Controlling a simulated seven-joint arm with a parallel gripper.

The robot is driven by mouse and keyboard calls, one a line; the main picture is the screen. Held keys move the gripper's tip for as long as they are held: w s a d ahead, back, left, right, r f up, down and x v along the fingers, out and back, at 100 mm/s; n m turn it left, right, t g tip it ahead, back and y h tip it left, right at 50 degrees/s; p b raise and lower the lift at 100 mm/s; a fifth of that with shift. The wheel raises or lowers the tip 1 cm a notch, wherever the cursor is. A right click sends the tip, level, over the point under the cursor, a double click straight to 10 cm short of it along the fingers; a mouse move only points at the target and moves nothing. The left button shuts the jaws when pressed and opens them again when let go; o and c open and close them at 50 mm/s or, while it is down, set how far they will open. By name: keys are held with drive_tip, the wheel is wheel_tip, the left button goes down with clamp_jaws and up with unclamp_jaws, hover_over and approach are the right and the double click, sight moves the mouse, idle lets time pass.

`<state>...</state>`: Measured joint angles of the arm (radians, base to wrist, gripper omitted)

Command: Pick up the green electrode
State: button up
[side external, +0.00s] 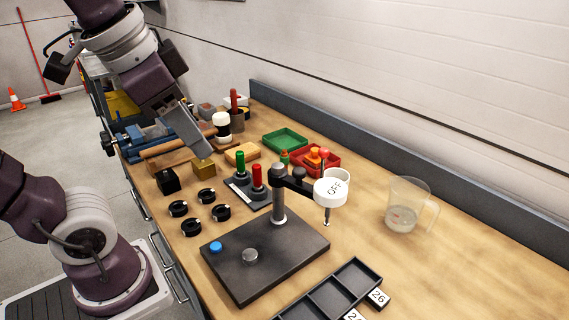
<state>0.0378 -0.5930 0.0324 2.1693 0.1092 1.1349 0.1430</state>
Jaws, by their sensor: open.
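A green electrode (240,163) stands upright on a dark plate (246,194). A red electrode (257,177) stands upright beside it, to the right and closer to the camera. My gripper (203,150) hangs at the upper left of the plate, tilted down towards the bench. It is open and apart from the green electrode, to its left in the picture. Its fingertips are seen edge-on, and nothing shows held between them.
Several black rings (178,208) and a brass block (203,168) lie to the left. Green (284,140) and red trays (328,166) sit behind. Bench near the jug (405,205) is clear.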

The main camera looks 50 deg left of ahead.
drive_tip(key=w+a+m+g+y, duration=0.4)
drive_tip(key=w+a+m, duration=0.45)
drive_tip(key=w, duration=0.65)
drive_tip(key=m+y, duration=0.8)
hover_over(282, 153)
drive_tip(key=d, duration=0.4)
drive_tip(key=f, duration=0.1)
drive_tip(key=shift+m+t+y, duration=0.3)
drive_tip(key=shift+m, duration=0.25)
drive_tip(key=f, duration=0.7)
drive_tip(key=a+f, duration=0.1)
drive_tip(key=f, duration=0.6)
drive_tip(key=a+f, duration=0.1)
drive_tip(key=f, duration=0.6)
drive_tip(key=shift+w+f, duration=0.15)
drive_tip(key=shift+f, duration=0.2)
drive_tip(key=x, duration=0.2)
drive_tip(key=f+x, duration=0.1)
drive_tip(key=x, duration=0.2)
drive_tip(key=shift+d, duration=0.15)
clamp_jaws()
drive_tip(key=shift+r, duration=0.1)
